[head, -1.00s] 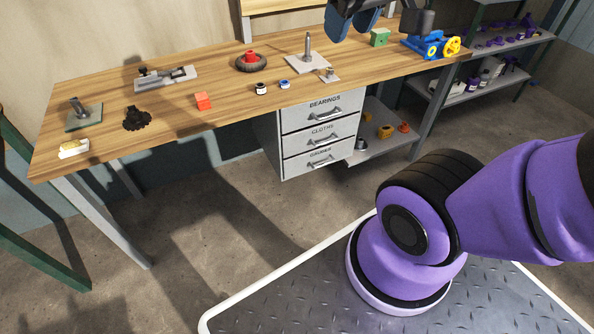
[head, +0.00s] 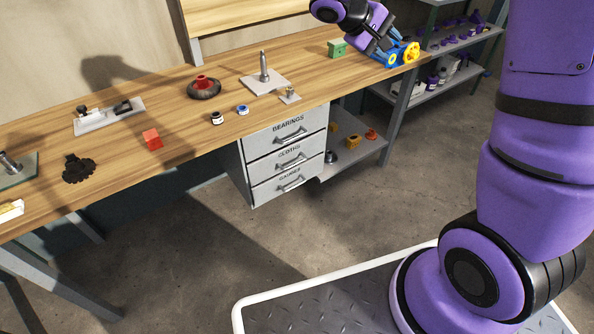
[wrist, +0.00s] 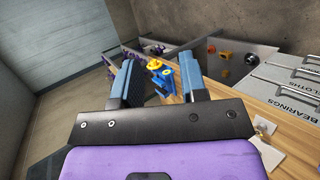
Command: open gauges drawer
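The gauges drawer (head: 270,189) is the lowest of three grey drawers under the workbench, and it is closed. Its bar handle (head: 292,182) faces the room. The cloths drawer (head: 270,165) and the bearings drawer (head: 268,140) above it are also closed. In the wrist view the gauges drawer cannot be made out.
The bench top (head: 190,125) carries a flywheel-like part (head: 204,87), a plate with a post (head: 264,80), a red block (head: 152,139) and a blue-and-yellow device (head: 400,54) near my gripper. A low shelf (head: 350,152) stands right of the drawers. The floor before them is clear.

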